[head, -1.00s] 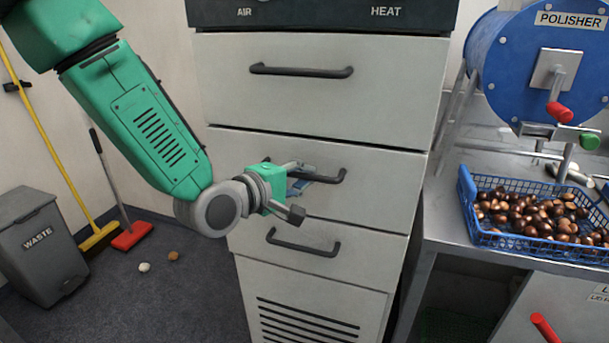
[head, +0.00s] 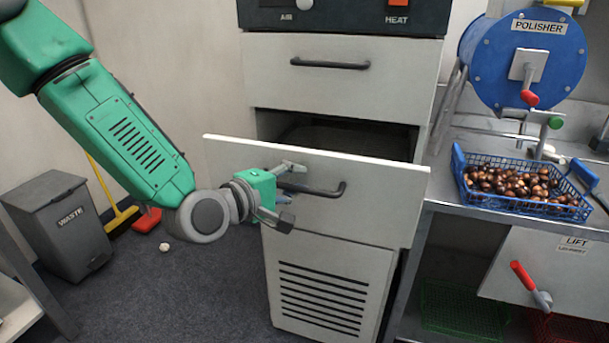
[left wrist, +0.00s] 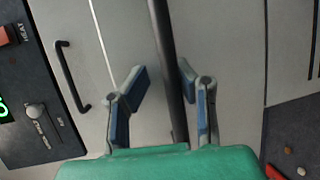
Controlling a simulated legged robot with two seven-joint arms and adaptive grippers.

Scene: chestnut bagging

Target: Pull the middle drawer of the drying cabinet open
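The drying cabinet (head: 262,90) stands in the middle of the head view. Its middle drawer (head: 385,205) is pulled out, with a dark gap above its front panel showing part of the inside. The top drawer (head: 400,85) is shut. My left gripper (head: 288,186) is at the left part of the middle drawer's dark bar handle (head: 328,191). In the left wrist view the handle (left wrist: 163,45) runs between the two fingers of the gripper (left wrist: 163,85), which are closed in around it; the right finger lies against or very near it. My right gripper is out of view.
A steel bench (head: 450,217) at the right carries a blue crate (head: 520,207) of chestnuts and a blue polisher (head: 560,65). A grey waste bin (head: 60,225) and brooms stand at the left. The floor (head: 190,290) before the cabinet is mostly clear.

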